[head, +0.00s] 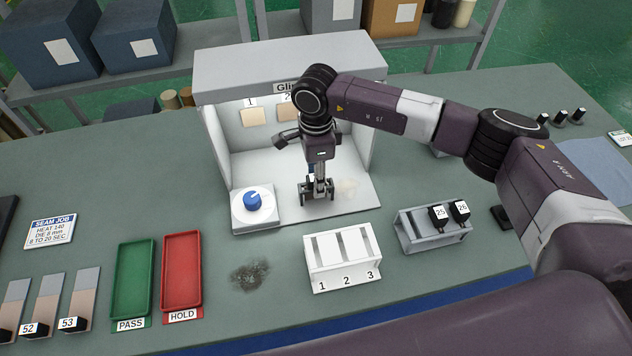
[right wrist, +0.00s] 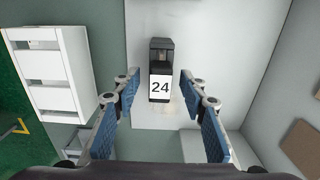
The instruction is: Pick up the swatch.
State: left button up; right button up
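A swatch with a black clip and a white label 24 (right wrist: 160,72) is on the pale floor of the light booth (head: 250,165). A small beige patch (head: 347,187) shows on that floor beside my gripper in the head view, where the clip is mostly hidden. My right gripper (head: 318,192) reaches down into the booth. In the right wrist view its blue-padded fingers (right wrist: 160,84) are spread, with the clip ahead between them and a gap on both sides. I cannot tell how far the fingers are above it. My left gripper is not in view.
A blue knob (head: 252,200) is left of the gripper. In front stand a white rack (head: 345,270) numbered 1 to 3 and a grey rack (head: 428,238) holding swatches 25 and 26. Green (head: 133,280) and red (head: 181,272) trays and more swatches (head: 45,298) lie left.

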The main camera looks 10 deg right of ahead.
grip_shut()
